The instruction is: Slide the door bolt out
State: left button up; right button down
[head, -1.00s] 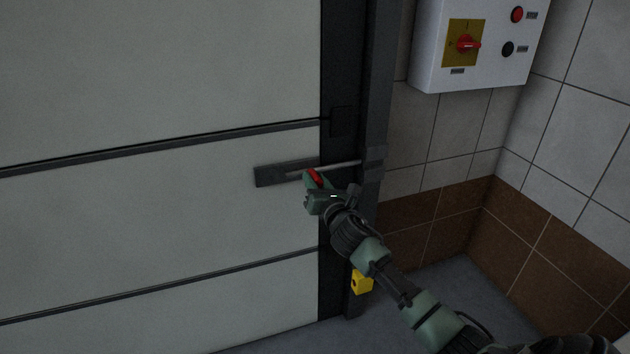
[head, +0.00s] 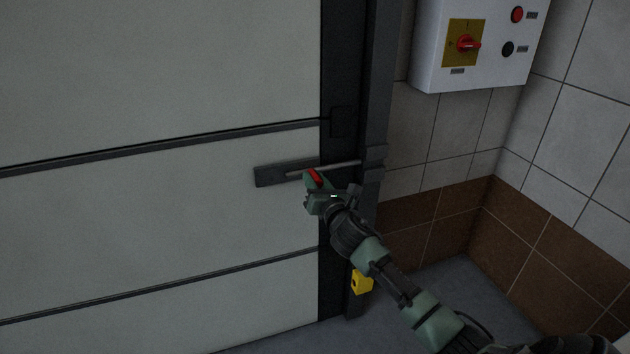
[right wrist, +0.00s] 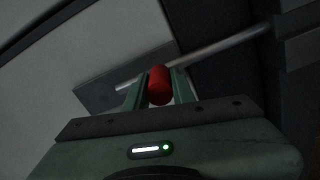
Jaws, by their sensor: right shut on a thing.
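The door bolt is a thin grey metal rod (head: 342,165) with a red handle (head: 315,177). It runs from a dark mounting plate (head: 270,176) on the pale door to a bracket (head: 374,160) on the dark frame at the right. My right gripper (head: 316,180) is at the red handle. In the right wrist view, the red handle (right wrist: 159,86) sits between the two green fingers, and the rod (right wrist: 215,46) extends to the upper right into the dark bracket. The gripper is shut on the handle. My left gripper is not in view.
A white control box (head: 480,40) with a red switch hangs on the tiled wall at the upper right. A yellow block (head: 362,282) sits low by the door frame. The door face left of the plate is clear.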

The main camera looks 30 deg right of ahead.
aim_at(291, 177)
jog(key=shift+f, duration=0.1)
